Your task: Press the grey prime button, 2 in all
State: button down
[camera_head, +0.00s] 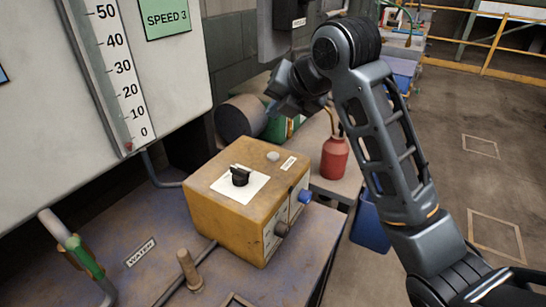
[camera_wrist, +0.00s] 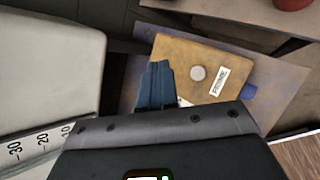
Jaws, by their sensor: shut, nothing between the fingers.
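The grey prime button (camera_head: 273,156) is a small round light-grey cap on top of the yellow box (camera_head: 225,205), toward its back edge, beside a small white label (camera_head: 288,164). In the wrist view the button (camera_wrist: 198,73) is unobstructed, with a label reading roughly "PRIME" (camera_wrist: 218,83) to its right. My gripper (camera_wrist: 156,70) is shut and empty; its fingers show left of the button in the wrist view. In the head view my gripper (camera_head: 284,104) is above and behind the box, apart from the button; its fingertips are hard to make out there.
A black knob (camera_head: 239,176) on a white plate stands on the box top. A blue button (camera_head: 305,196) and a grey knob (camera_head: 281,229) are on its side. A red bottle (camera_head: 335,158) stands behind. The gauge panel (camera_head: 120,75) is at left, a wooden peg (camera_head: 188,269) in front.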

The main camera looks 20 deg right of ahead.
aim_at(276, 157)
jog(key=shift+f+b, duration=2.65)
jog(key=shift+f, duration=1.3)
jog(key=shift+f, duration=0.1)
jog(key=shift+f, duration=0.35)
jog(key=shift+f+b, duration=0.45)
jog(key=shift+b, duration=0.1)
jog(key=shift+r+p, duration=0.7)
jog(key=shift+r, duration=0.2)
jog(key=shift+r+p, duration=1.95)
jog(key=shift+r, duration=0.6)
